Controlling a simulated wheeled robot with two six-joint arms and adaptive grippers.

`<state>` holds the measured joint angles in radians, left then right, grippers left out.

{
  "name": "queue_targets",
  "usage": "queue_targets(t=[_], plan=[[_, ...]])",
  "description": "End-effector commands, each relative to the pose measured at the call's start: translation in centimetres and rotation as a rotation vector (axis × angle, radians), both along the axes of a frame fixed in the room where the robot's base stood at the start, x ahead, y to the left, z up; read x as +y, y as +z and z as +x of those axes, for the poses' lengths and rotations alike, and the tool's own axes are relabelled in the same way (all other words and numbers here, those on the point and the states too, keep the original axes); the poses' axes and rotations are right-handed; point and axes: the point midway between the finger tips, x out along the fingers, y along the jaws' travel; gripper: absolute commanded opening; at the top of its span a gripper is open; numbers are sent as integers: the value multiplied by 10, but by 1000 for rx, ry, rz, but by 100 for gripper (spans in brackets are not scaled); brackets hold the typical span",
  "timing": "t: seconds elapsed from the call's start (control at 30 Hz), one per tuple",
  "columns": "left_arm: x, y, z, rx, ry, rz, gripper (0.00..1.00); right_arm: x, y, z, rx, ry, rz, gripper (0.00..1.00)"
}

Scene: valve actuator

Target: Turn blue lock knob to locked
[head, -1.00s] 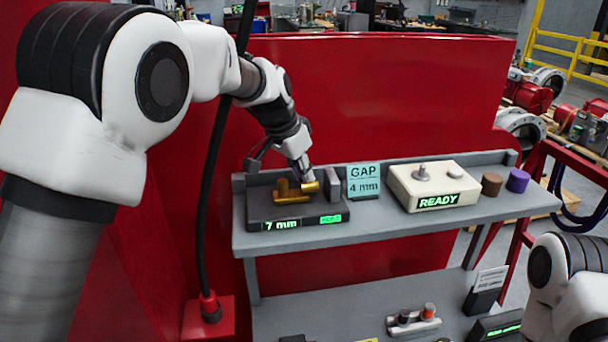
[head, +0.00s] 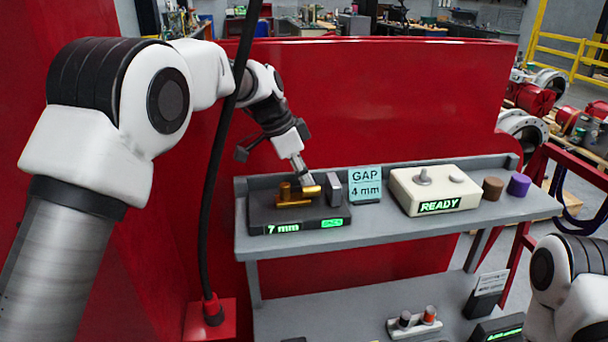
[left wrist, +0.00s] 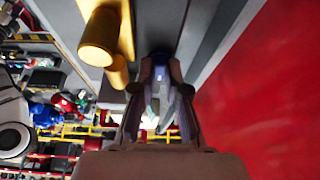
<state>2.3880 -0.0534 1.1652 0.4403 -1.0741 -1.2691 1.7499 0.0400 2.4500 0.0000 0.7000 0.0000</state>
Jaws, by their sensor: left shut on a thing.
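My left gripper (head: 306,176) reaches down over the dark gauge unit (head: 262,215), which has brass cylinders (head: 292,198) on top and a display reading 7 mm. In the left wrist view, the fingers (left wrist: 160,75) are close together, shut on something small. A bluish patch shows between the fingertips, which looks like the blue lock knob, but the fingers hide most of it. I cannot read its angle. The brass cylinders (left wrist: 100,38) are left of the fingers in that view. My right gripper is out of view; only part of my right arm shows.
A grey upright block (head: 333,187) stands close right of my left gripper. A GAP 4 mm sign (head: 365,183) and a cream READY box (head: 435,189) follow on the grey shelf (head: 400,234). Brown (head: 492,188) and purple (head: 518,185) cylinders are at the right. A red panel (head: 400,100) rises behind.

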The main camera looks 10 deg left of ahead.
Motion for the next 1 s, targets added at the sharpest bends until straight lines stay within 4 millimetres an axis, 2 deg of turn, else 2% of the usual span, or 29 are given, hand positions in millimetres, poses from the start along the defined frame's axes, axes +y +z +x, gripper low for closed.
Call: queue_targets(t=[0.27,0.3,0.67,0.77,1.0], plan=[[0,4,2,-10,3,-2,0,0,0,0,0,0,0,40],[0,4,2,-10,3,-2,24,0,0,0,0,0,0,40],[2,6,0,-5,2,-1,24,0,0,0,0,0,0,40],[6,19,-2,-6,3,-2,24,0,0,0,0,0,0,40],[28,75,-12,-9,3,-2,24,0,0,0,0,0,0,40]])
